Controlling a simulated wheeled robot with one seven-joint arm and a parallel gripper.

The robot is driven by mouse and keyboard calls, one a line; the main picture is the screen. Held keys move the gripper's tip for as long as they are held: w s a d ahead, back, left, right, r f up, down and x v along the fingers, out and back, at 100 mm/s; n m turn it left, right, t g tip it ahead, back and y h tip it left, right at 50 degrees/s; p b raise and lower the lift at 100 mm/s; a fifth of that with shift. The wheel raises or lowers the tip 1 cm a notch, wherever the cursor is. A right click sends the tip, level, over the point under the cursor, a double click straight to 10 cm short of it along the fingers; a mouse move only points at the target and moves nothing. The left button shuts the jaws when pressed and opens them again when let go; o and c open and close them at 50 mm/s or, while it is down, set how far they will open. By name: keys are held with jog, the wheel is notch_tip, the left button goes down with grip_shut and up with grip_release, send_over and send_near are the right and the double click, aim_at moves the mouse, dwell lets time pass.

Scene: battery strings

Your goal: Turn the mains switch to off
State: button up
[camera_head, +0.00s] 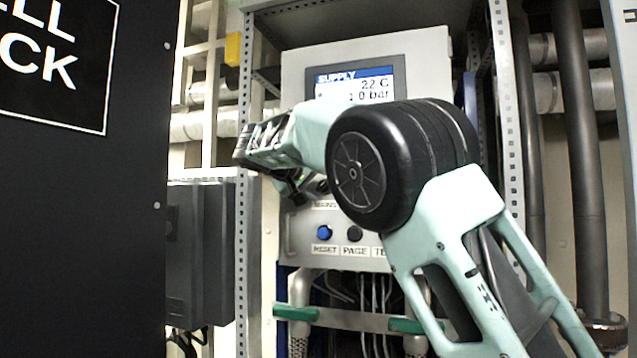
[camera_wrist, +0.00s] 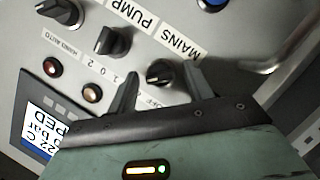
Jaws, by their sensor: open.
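The mains switch is a black rotary knob (camera_wrist: 158,73) beside the MAINS label (camera_wrist: 181,40) in the wrist view. A partly covered OFF marking (camera_wrist: 150,102) shows on its near side. My gripper (camera_wrist: 160,72) is open, with one finger on each side of this knob in the picture. I cannot tell whether the fingers touch it. In the head view my gripper (camera_head: 302,188) is in front of the panel, under my arm, and the knob is hidden there. Part of the MAINS label (camera_head: 325,204) shows just below it.
The wrist view shows the pump knob (camera_wrist: 113,41), another black knob (camera_wrist: 60,11), two small lamps (camera_wrist: 92,94) and a blue button (camera_wrist: 211,3). The head view shows the SUPPLY display (camera_head: 355,84), a blue reset button (camera_head: 324,232) and perforated posts (camera_head: 242,260) flanking the panel.

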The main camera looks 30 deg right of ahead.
jog(key=c, duration=1)
jog(key=shift+f, duration=0.1)
jog(key=n+h+b, duration=0.1)
jog(key=n+b, duration=0.1)
jog(key=n, duration=0.1)
jog(key=shift+f+n+g+h, duration=0.2)
jog(key=shift+n+g+h, duration=0.1)
jog(key=shift+g+h, duration=0.1)
jog(key=n+h+b, duration=0.1)
jog(key=n+b, duration=0.1)
jog(key=n, duration=0.2)
jog(key=shift+f+h+b, duration=0.15)
jog(key=shift+h+b, duration=0.2)
jog(key=shift+h, duration=0.05)
jog(key=n+b, duration=0.2)
jog(key=n+t+h+b, duration=0.1)
jog(key=n+b, duration=0.1)
jog(key=n, duration=0.1)
jog(key=shift+f+h, duration=0.1)
jog(key=shift+h, duration=0.2)
jog(key=shift+n+t+h+b, duration=0.3)
jog(key=shift+n+t+b, duration=0.75)
jog(key=shift+n, duration=1.35)
